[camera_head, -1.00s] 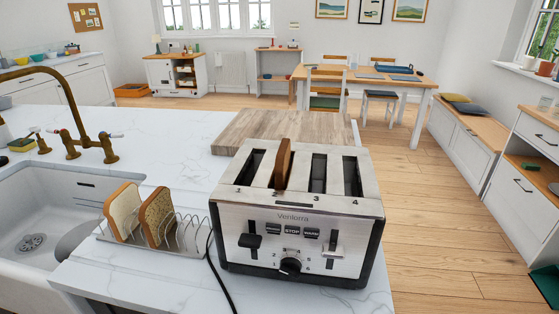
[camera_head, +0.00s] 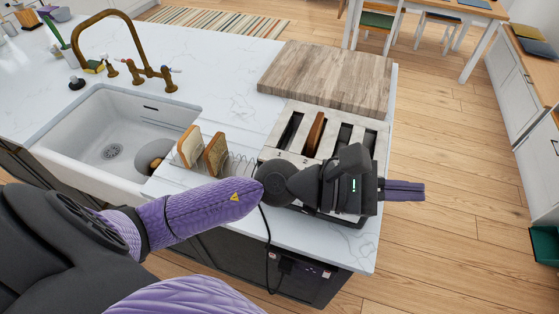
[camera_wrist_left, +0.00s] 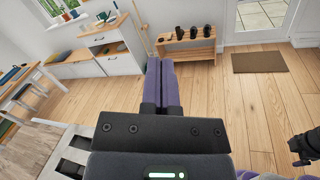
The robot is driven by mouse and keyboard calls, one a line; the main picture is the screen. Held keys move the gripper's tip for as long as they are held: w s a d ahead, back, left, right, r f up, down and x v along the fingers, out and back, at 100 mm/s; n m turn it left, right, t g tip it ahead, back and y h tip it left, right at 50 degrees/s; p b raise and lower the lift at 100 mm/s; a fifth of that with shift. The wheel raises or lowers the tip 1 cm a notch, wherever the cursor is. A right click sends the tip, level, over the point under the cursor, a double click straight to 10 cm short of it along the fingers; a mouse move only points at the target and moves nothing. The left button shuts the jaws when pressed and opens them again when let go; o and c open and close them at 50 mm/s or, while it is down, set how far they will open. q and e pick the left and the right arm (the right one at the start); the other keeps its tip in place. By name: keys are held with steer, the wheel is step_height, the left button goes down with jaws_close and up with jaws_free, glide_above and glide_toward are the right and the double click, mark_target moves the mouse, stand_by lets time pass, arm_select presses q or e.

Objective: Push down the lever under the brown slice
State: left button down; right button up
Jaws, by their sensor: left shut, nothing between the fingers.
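The metal toaster (camera_head: 331,141) stands on the white counter with its slots facing up. The brown slice (camera_head: 315,135) stands in the second slot from the left; the other slots look empty. My left gripper (camera_head: 403,190) is shut and empty, its purple fingers pointing right past the toaster's right side. In the left wrist view its fingers (camera_wrist_left: 162,85) are pressed together, pointing out over the floor. My left wrist and forearm cross in front of the toaster and hide its front, so neither lever shows now.
A wire rack (camera_head: 240,165) with two bread slices (camera_head: 190,147) is left of the toaster. A wooden board (camera_head: 325,75) lies behind it. The sink (camera_head: 110,125) is farther left. A cord (camera_head: 265,225) hangs over the front edge. Right of the counter is open floor.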

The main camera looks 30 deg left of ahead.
arm_select(q)
steer(key=a+f+m+g+y, duration=0.35)
steer(key=f+m+y, duration=0.25)
steer(key=f+m, duration=0.25)
steer(key=w+a+f+m+g+y, duration=0.1)
steer(key=a+f+m+y, duration=0.25)
steer(key=a+y, duration=0.4)
steer(key=w+a+f+m+g+y, duration=0.15)
steer(key=a+m+y, duration=0.25)
steer(key=a, duration=0.6)
steer(key=shift+t, duration=0.3)
steer(key=b+x, duration=0.5)
steer(key=x, duration=0.2)
steer(key=shift+s+f+b, duration=0.15)
steer(key=shift+f+b, duration=0.1)
steer(key=shift+b, duration=0.1)
steer(key=shift+r, duration=0.15)
steer(key=shift+f+b, duration=2.7)
steer(key=shift+f, duration=0.25)
steer(key=shift+s+d+r+p, duration=0.15)
steer(key=shift+s+r+p, duration=0.15)
steer(key=shift+s+p, duration=0.25)
steer(key=shift+s+d+r+p, duration=0.2)
steer(key=shift+s+r+p, duration=0.15)
steer(key=shift+s, duration=0.4)
steer(key=shift+s+d+r+p, duration=0.15)
steer(key=shift+s+r+p, duration=0.1)
steer(key=shift+s+p, duration=0.3)
